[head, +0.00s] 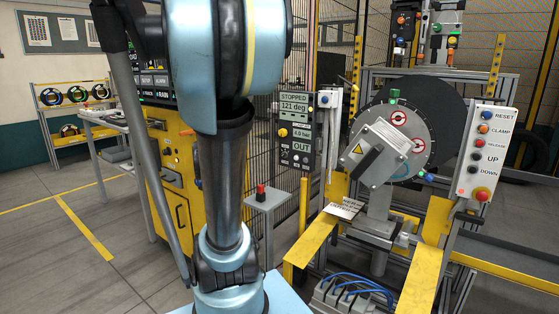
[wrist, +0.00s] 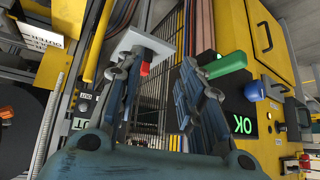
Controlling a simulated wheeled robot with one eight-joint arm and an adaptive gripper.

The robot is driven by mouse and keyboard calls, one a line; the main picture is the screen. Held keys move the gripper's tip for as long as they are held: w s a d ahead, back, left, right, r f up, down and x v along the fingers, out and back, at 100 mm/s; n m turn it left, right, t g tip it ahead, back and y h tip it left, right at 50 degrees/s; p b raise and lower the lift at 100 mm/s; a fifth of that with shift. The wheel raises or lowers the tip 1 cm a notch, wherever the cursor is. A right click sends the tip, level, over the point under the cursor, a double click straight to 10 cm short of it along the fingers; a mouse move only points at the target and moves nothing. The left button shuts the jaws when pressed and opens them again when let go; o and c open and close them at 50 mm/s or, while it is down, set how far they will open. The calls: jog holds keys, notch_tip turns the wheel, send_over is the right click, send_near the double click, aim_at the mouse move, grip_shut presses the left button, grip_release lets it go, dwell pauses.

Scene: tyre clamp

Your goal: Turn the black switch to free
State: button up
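A light grey box (head: 388,152) with a black bar-shaped switch (head: 368,161) on its face is mounted at the hub of a round grey plate at right in the head view. The switch lies slanted; its labels are too small to read. My gripper (wrist: 165,68) shows in the wrist view with its two fingers apart and nothing between them. It is outside the head view, where my arm fills the left middle. The black switch cannot be made out in the wrist view, so its distance from my gripper cannot be told.
A button panel (head: 487,155) stands right of the grey box. A display post (head: 295,130) reading "STOPPED 121 deg" stands left of it. Yellow rails (head: 311,244) run below. A small stand (head: 265,198) bears a red button, also seen beyond my fingers in the wrist view (wrist: 144,68).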

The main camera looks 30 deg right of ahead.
jog(key=w+d+r+m+t+h, duration=0.1)
jog(key=w+d+m+h, duration=0.15)
jog(key=w+d, duration=0.35)
jog(key=w+d+r+m+t+h, duration=0.1)
jog(key=w+d+r+m, duration=0.1)
jog(key=w+d+m, duration=0.35)
jog(key=m+t+h, duration=0.2)
jog(key=h, duration=0.1)
send_near(281, 157)
jog(key=x, duration=0.9)
jog(key=c, duration=0.8)
